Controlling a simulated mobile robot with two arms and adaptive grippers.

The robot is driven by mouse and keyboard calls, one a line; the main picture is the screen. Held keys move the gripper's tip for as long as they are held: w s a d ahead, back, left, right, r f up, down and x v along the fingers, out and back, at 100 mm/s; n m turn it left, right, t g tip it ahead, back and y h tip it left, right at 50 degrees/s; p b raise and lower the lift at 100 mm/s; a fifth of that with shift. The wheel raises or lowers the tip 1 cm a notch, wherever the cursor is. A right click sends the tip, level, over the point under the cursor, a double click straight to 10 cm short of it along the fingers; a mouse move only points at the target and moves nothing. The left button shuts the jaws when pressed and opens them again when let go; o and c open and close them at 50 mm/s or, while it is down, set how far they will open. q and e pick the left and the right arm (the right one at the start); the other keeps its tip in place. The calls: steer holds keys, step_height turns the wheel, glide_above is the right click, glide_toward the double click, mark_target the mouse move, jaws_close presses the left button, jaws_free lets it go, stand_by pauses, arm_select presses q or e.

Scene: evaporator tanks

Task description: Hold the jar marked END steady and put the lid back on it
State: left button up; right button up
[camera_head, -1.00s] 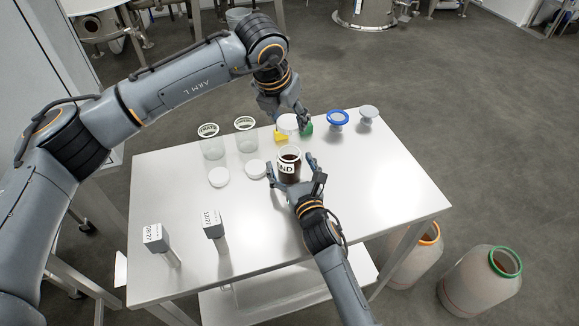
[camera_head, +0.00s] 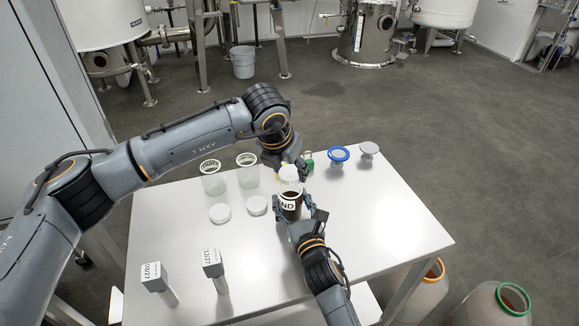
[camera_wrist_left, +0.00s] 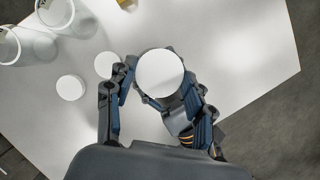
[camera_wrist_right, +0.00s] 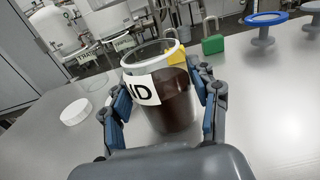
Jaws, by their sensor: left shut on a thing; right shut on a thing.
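The jar marked END (camera_head: 291,206) stands upright on the table with dark contents; part of its label, "ND", shows, and in the right wrist view the clear jar (camera_wrist_right: 168,103) has an open rim. My right gripper (camera_head: 296,216) is shut on the jar, one finger on each side. My left gripper (camera_head: 290,172) is shut on a white round lid (camera_head: 289,173), above and behind the jar's mouth and seemingly apart from it. The lid (camera_wrist_left: 160,73) fills the middle of the left wrist view, and hides what lies below it.
Two clear empty jars (camera_head: 213,181) (camera_head: 248,175) and two white lids (camera_head: 220,213) (camera_head: 257,205) lie left of the jar. Yellow and green padlocks (camera_wrist_right: 213,44) are behind it. Blue (camera_head: 339,156) and grey (camera_head: 369,150) spool-like pieces stand right. The right table surface is clear.

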mark_target(285, 169)
arm_select(q)
steer(key=shift+f, duration=0.4)
steer(key=shift+f, duration=0.85)
steer(key=shift+f, duration=0.6)
stand_by(0.3)
steer(key=m+h, duration=0.1)
steer(key=m, duration=0.2)
steer(key=m+g+h, duration=0.1)
steer(key=m, duration=0.2)
steer(key=shift+w+a+g, duration=0.2)
steer(key=shift+g, duration=0.1)
steer(key=m, duration=0.2)
steer(key=m+g, duration=0.1)
steer(key=m, duration=0.1)
steer(key=m+g, duration=0.1)
steer(key=m, duration=0.1)
steer(key=shift+w+h, duration=0.25)
steer(key=shift+h, duration=0.05)
steer(key=m+g, duration=0.1)
steer(key=m, duration=0.1)
steer(key=m+g, duration=0.1)
steer(key=m, duration=0.1)
steer(key=shift+w+m, duration=0.2)
steer(key=shift+m, duration=0.1)
steer(key=m+g, duration=0.1)
steer(key=m, duration=0.2)
steer(key=shift+y, duration=0.4)
